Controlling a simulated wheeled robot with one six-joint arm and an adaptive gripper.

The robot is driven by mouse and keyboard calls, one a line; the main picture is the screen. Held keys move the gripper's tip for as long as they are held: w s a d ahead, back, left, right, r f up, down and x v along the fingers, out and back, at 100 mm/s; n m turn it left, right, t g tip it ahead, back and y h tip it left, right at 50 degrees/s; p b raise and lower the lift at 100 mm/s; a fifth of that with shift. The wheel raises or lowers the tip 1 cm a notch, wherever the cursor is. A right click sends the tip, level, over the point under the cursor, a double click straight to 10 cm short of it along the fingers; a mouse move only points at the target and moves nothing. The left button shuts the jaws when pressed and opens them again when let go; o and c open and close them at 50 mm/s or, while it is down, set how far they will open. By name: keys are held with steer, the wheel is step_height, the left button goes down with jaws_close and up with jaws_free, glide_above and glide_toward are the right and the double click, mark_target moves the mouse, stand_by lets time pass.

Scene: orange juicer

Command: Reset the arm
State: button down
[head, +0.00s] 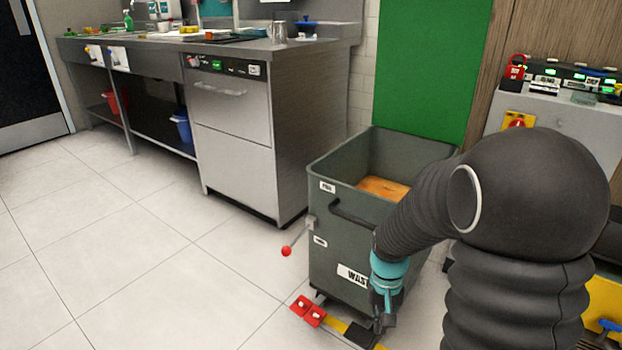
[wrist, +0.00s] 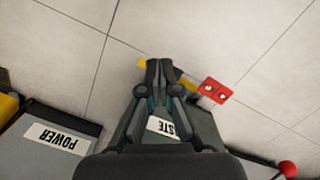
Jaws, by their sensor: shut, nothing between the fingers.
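My arm, in a black ribbed sleeve, reaches down in the right part of the head view. My gripper (head: 382,322) hangs low in front of the grey waste bin (head: 330,232), its fingers pointing at the floor. The wrist view shows my gripper (wrist: 159,66) with its fingertips together and nothing between them. Part of the bin's white label shows behind the fingers in the wrist view.
Red pedals (head: 308,311) and a yellow floor strip lie at the bin's foot. A red-knobbed lever (head: 287,251) sticks out from the bin's left. A steel dishwasher counter (head: 232,110) stands behind. A grey cabinet (head: 560,118) is at right. The left floor is clear.

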steer(key=s+r+t+p, duration=0.1)
steer(key=s+r+t, duration=0.1)
steer(key=s+r, duration=0.3)
steer(key=s+r+t+p, duration=0.1)
steer(key=s+r, duration=0.4)
steer(key=r, duration=0.6)
steer(key=s+r+n+t+p, duration=0.1)
steer(key=s+r+t, duration=0.3)
steer(key=r, duration=0.5)
steer(key=shift+s, duration=0.55)
